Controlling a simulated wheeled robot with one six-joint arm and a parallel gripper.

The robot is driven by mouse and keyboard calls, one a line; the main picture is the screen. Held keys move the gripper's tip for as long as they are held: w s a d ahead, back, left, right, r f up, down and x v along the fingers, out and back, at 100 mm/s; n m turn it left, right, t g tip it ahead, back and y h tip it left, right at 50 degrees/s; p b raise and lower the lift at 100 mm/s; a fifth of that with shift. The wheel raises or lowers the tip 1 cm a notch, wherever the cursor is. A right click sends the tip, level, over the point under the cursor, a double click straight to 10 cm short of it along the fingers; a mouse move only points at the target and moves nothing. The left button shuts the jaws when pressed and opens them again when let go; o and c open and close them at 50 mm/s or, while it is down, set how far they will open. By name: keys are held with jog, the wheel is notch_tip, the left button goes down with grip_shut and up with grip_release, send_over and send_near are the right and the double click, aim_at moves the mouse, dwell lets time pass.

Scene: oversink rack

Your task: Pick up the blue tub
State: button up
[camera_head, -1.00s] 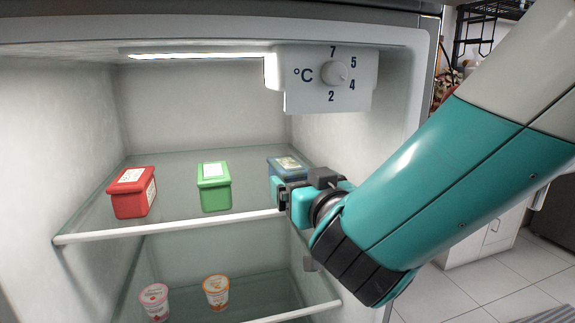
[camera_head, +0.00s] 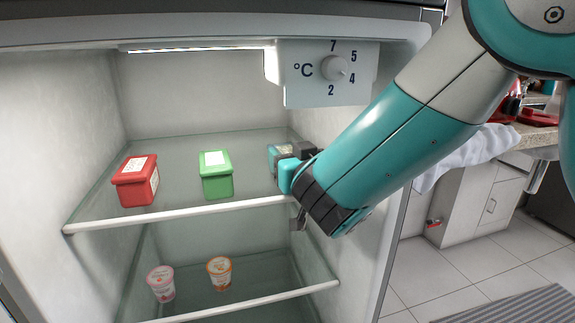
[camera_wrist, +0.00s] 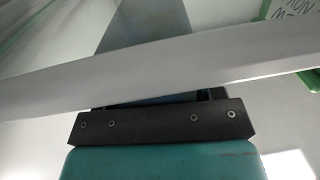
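The blue tub (camera_head: 286,150) is at the right end of the upper fridge shelf in the head view. Only a small part of its labelled top shows; my gripper hides the rest. My gripper (camera_head: 288,160) is right at the tub, in front of it and overlapping it. I cannot tell whether the fingers touch it or how far apart they are. In the wrist view, the pale shelf edge (camera_wrist: 200,58) crosses in front of the finger area. A grey-blue shape beyond it may be the tub, but is unclear.
A green tub (camera_head: 216,178) stands to the left on the same shelf, and a red tub (camera_head: 135,182) farther left. The shelf's front rail (camera_head: 180,215) and the fridge's right wall are close to my gripper. Two small cups (camera_head: 219,273) (camera_head: 161,284) stand on the lower shelf.

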jog(key=shift+c, duration=1.3)
jog(key=shift+r, duration=0.1)
